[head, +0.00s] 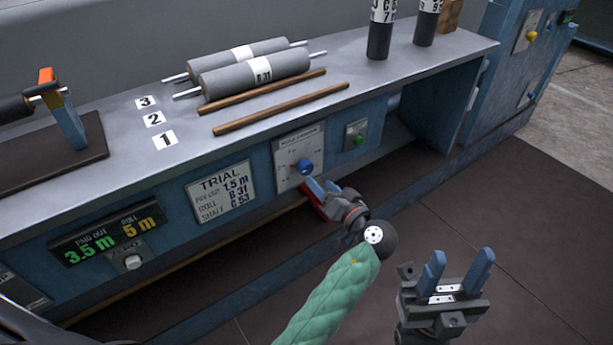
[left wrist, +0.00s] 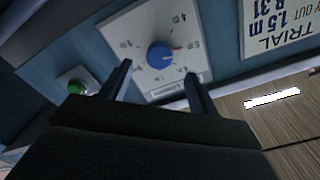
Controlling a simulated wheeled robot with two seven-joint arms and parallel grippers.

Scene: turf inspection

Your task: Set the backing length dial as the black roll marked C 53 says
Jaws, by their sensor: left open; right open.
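The dial plate (head: 287,157) with a blue knob (head: 305,166) is on the blue bench front; its title is too small to read surely. The left wrist view shows the knob (left wrist: 161,54) with a reddish mark at its edge, and blurred scale numbers. My left gripper (head: 318,189) is open and empty, just in front of and below the knob, not closed on it. Two black rolls stand upright at the bench's far end, the nearer (head: 379,38) and farther (head: 426,28); their white labels are partly cut off, showing "C". My right gripper (head: 456,275) is open and empty.
A trial card (head: 221,192) reads pay out 1.5 m, roll B 31, shaft C 53. A display (head: 107,233) reads 3.5 m and 5 m. Grey rolls (head: 255,75) and wooden rods lie on the bench. A green button (head: 358,140) sits right of the dial.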

